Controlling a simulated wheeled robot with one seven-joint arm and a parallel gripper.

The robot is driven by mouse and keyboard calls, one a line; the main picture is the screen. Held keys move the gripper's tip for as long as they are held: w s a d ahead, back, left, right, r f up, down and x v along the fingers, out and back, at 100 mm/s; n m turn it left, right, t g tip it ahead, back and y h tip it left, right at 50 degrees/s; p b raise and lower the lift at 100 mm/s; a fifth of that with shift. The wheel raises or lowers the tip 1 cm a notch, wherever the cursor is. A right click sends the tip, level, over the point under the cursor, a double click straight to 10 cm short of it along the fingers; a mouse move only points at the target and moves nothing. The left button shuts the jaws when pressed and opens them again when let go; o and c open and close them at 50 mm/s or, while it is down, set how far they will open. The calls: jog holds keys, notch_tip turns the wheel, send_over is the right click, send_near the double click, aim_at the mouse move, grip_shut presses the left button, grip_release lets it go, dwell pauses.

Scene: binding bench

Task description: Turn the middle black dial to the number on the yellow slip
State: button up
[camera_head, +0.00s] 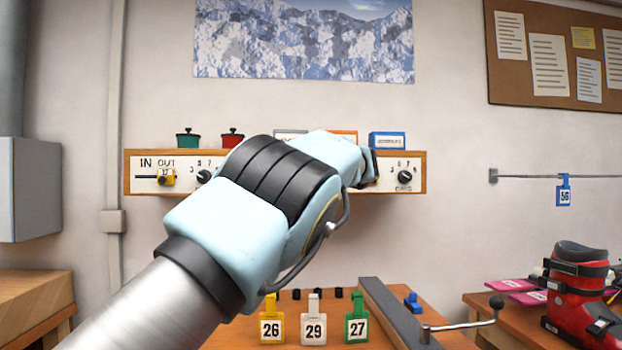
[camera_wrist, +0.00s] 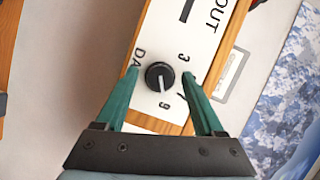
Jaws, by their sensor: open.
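The middle black dial (camera_wrist: 160,76) sits on the white, wood-edged panel (camera_wrist: 186,60) in the wrist view. Its pale pointer line faces the picture's bottom, toward a numeral that looks like 9 or 6. A 3 is at its upper right. My gripper (camera_wrist: 159,73) is open, with one green finger on each side of the dial; contact cannot be told. In the head view my arm hides the middle dial and the fingertips. A yellow slip (camera_head: 584,38) is pinned on the corkboard at the upper right; its writing is too small to read.
A left dial (camera_head: 204,176) and a right dial (camera_head: 404,177) flank my arm on the panel. Pots and boxes stand on its top. Number tags (camera_head: 313,328) and a grey bar (camera_head: 395,312) are on the bench below. A red boot (camera_head: 580,295) stands at right.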

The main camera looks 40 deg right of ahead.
jog(key=b+v, duration=0.4)
jog(key=v, duration=0.6)
jog(key=shift+s, duration=0.35)
jog(key=shift+a, duration=0.1)
